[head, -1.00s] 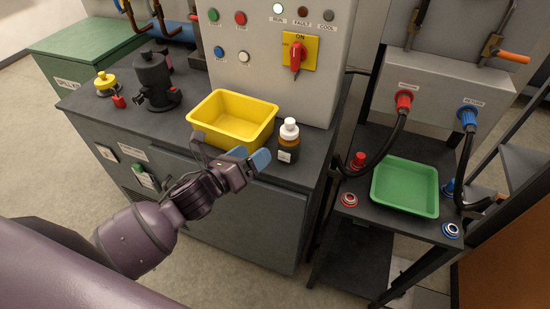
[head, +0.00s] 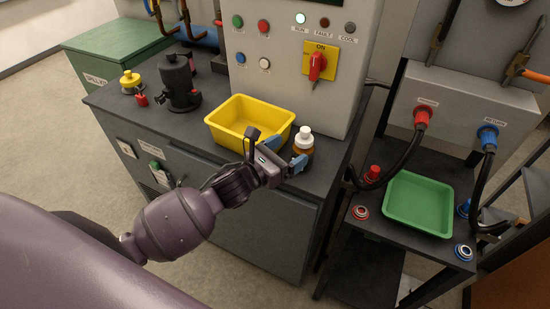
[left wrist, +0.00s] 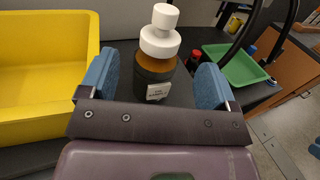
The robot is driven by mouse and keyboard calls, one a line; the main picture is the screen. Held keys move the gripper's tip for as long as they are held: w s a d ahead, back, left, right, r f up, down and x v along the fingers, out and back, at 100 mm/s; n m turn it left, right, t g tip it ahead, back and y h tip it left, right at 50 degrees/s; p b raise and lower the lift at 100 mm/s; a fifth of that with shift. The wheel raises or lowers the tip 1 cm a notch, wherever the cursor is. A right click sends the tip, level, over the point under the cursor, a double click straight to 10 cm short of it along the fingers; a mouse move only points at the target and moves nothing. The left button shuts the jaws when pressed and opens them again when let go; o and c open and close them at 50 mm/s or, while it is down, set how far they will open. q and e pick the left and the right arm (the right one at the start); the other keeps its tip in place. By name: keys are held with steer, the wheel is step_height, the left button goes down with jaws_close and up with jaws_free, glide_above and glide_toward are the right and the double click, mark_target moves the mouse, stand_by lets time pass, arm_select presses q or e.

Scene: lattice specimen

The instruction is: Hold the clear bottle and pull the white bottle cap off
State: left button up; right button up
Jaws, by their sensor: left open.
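The bottle (head: 302,149) is amber-brown with a white label and a white cap (head: 305,133), and stands upright on the dark bench top; no clear bottle shows. In the left wrist view the bottle (left wrist: 155,77) and its white cap (left wrist: 160,36) are straight ahead, beyond and between the blue fingertips. My left gripper (head: 284,152) is open and level with the bottle in the head view, with one blue finger overlapping its lower front. In the left wrist view the open jaws (left wrist: 156,80) are empty. My right gripper is in neither view.
A yellow tray (head: 228,137) sits just left of the bottle. A grey control panel (head: 283,87) rises behind it. A black valve body (head: 179,83) stands at the bench's left. A green tray (head: 391,212) rests on a lower stand to the right, near hoses.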

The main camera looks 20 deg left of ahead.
mark_target(297, 146)
arm_select(q)
steer(key=shift+x, duration=2.8)
steer(key=shift+c, duration=0.3)
steer(key=c, duration=1)
steer(key=o, duration=1.1)
steer(key=v, duration=1)
steer(key=shift+s+a, duration=0.2)
steer(key=shift+s, duration=0.15)
